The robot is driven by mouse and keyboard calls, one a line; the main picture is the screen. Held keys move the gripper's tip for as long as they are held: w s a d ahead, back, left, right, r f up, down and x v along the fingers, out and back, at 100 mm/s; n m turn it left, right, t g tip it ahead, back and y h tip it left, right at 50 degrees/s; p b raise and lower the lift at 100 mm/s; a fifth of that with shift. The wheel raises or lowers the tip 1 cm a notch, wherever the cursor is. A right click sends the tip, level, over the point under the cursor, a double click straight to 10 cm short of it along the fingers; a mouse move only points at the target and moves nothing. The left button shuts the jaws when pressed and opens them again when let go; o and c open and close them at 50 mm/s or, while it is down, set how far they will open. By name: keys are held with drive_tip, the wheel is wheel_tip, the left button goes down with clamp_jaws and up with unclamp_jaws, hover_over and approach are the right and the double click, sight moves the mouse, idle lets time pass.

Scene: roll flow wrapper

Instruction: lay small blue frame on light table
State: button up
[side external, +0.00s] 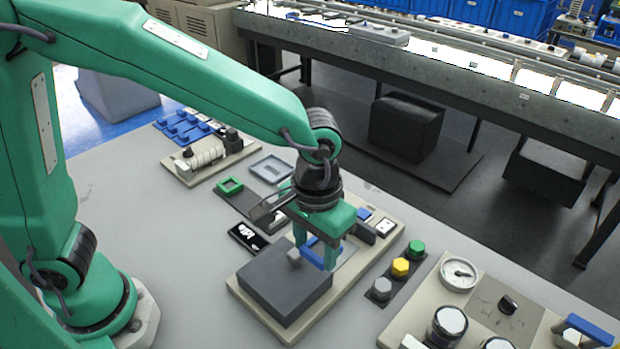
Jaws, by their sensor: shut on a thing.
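My gripper (317,250) points down over a beige base plate, its green fingers shut on the small blue frame (314,256). The frame is tilted in the picture and partly hidden by the fingers. I cannot tell whether it touches anything below. It is just behind and right of a dark grey block (284,283) on the same plate. A pale panel (347,252) shows on the plate to the right of the fingers; I cannot tell for sure whether it is the light table.
A green frame (230,186) and a grey tray (271,168) lie behind my gripper. A black panel with white shapes (247,237) is to the left. Green, yellow and grey buttons (400,267) and a gauge (459,273) stand to the right. Bare worktop (130,185) is at left.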

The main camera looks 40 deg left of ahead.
drive_tip(key=shift+s+d+r, duration=0.1)
drive_tip(key=shift+s+d, duration=0.25)
drive_tip(key=shift+d, duration=0.25)
drive_tip(key=shift+w, duration=0.1)
drive_tip(key=w+a+f, duration=0.2)
drive_tip(key=w, duration=0.1)
drive_tip(key=w+a+f, duration=0.2)
drive_tip(key=w, duration=0.1)
drive_tip(key=w+a+f, duration=0.2)
drive_tip(key=w+f, duration=0.1)
drive_tip(key=shift+w+a, duration=0.2)
drive_tip(key=shift+a, duration=0.15)
drive_tip(key=shift+f, duration=0.1)
drive_tip(key=shift+f, duration=1.95)
drive_tip(key=shift+f, duration=0.1)
drive_tip(key=o, duration=0.9)
drive_tip(key=shift+o, duration=0.2)
